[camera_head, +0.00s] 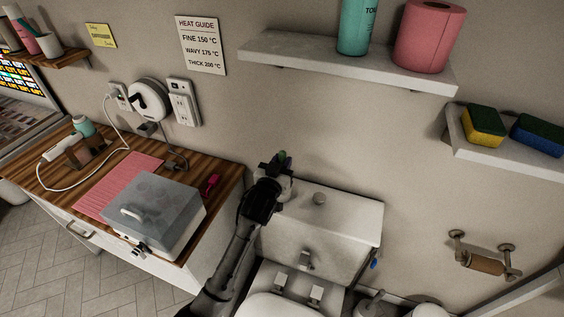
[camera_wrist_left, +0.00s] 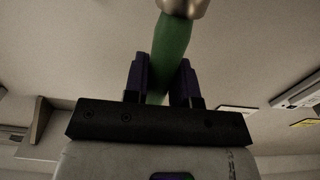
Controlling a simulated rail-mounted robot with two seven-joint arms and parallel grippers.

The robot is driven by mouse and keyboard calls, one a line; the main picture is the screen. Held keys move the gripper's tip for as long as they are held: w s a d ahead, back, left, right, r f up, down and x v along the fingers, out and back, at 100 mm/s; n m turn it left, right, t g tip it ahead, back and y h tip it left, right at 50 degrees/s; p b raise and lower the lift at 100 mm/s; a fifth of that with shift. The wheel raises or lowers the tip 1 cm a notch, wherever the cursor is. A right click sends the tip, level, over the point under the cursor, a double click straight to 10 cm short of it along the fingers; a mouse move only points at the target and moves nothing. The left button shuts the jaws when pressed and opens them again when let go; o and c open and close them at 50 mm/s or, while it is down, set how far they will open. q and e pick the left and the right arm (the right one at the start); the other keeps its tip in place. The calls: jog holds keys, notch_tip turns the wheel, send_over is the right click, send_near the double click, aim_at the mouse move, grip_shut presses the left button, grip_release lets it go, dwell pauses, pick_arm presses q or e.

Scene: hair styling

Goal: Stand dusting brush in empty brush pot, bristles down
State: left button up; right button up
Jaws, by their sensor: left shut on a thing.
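My left gripper (camera_head: 279,163) is above the left end of the white toilet tank (camera_head: 345,215). Its two dark fingers, seen in the left wrist view (camera_wrist_left: 162,80), are shut on the green handle of the dusting brush (camera_wrist_left: 172,45). A pale metal collar shows at the top edge of that view; the bristles are out of the frame. In the head view only a small green bit of the brush (camera_head: 283,156) shows. A white cup (camera_head: 49,45) stands on the upper left wooden shelf; I cannot tell whether it is the empty brush pot. My right gripper is not in view.
A grey lidded box (camera_head: 155,212) and pink mat (camera_head: 112,190) are on the wooden counter at left. A grey wall shelf (camera_head: 330,62) holds a teal bottle (camera_head: 357,25) and pink roll (camera_head: 430,35). Sponges (camera_head: 484,125) lie on a lower shelf at right.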

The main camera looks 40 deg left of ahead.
pick_arm(q)
jog(key=o, duration=1)
jog(key=shift+s, duration=0.1)
jog(key=shift+b+v, duration=1.2)
jog(key=shift+v, duration=5.65)
jog(key=shift+d, duration=0.1)
